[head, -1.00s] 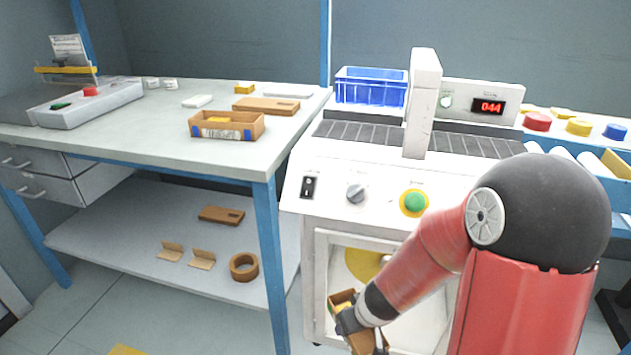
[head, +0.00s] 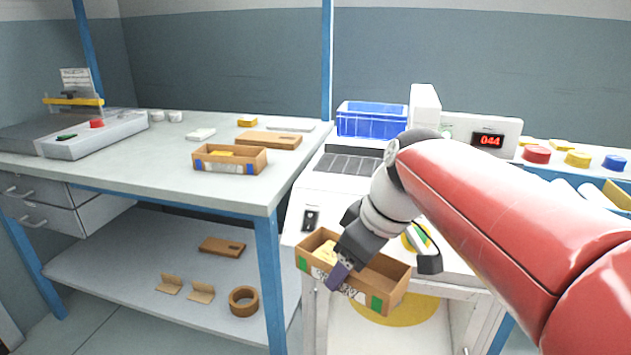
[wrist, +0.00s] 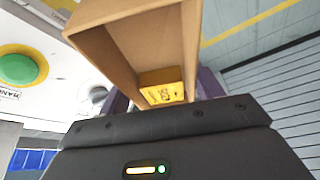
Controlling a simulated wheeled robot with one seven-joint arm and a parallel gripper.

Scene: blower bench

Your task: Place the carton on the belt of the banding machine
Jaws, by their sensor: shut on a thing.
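My gripper (head: 342,268) is shut on an open brown carton (head: 387,297) with green and white marks and a yellow item inside. It holds the carton in front of the banding machine, lower than its top. In the wrist view the carton (wrist: 104,15) fills the upper middle, with a yellow block (wrist: 162,88) inside. The banding machine (head: 327,193) is white, with a dark belt (head: 350,164) on top. Its left stretch shows empty; my arm hides much of the rest.
The machine's arch (head: 424,105) rises over the belt. A blue crate (head: 372,120) stands behind it. A bench (head: 120,165) to the left carries another carton (head: 230,159). Red, yellow and blue buttons (head: 578,159) sit at the right.

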